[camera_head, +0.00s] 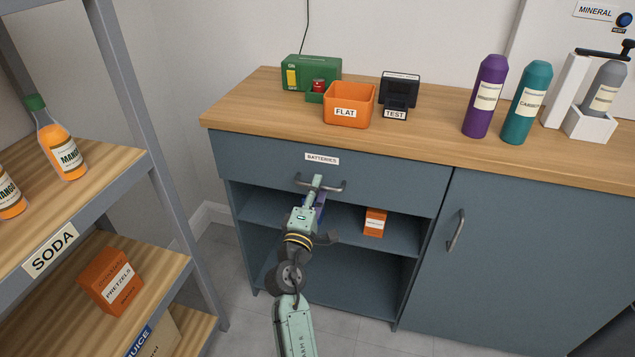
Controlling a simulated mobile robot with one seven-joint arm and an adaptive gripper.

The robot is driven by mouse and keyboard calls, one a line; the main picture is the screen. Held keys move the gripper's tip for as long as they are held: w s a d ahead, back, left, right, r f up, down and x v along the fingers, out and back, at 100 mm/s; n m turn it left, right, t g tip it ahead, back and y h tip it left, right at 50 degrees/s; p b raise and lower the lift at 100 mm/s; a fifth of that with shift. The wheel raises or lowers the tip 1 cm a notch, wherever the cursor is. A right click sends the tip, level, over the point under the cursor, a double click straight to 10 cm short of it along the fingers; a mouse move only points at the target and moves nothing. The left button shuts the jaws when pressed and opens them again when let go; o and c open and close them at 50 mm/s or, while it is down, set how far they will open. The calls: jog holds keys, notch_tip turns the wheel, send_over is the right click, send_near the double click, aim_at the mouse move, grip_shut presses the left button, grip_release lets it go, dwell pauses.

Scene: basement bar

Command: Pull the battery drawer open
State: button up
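The battery drawer (258,162) is the grey-blue front under the left part of the wooden counter, with a white "BATTERIES" label (322,158). It looks shut, with its front close under the counter edge. Its metal bar handle (337,187) sits just below the label. My gripper (317,186) reaches up from below, with its pale green fingertip area at the middle of the handle. It overlaps the handle in the picture. I cannot tell whether the fingers are closed around the bar, as the far finger is mostly hidden.
An open shelf with an orange box (375,222) lies below the drawer. A cabinet door (510,260) is at right. The counter (430,130) holds an orange "FLAT" bin (350,92), a tester (399,90), a green charger (311,70) and bottles. A soda rack (128,90) stands left.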

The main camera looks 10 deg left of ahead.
jog(key=shift+w+r, duration=0.1)
jog(key=shift+w, duration=0.5)
grip_shut()
dwell(0.5)
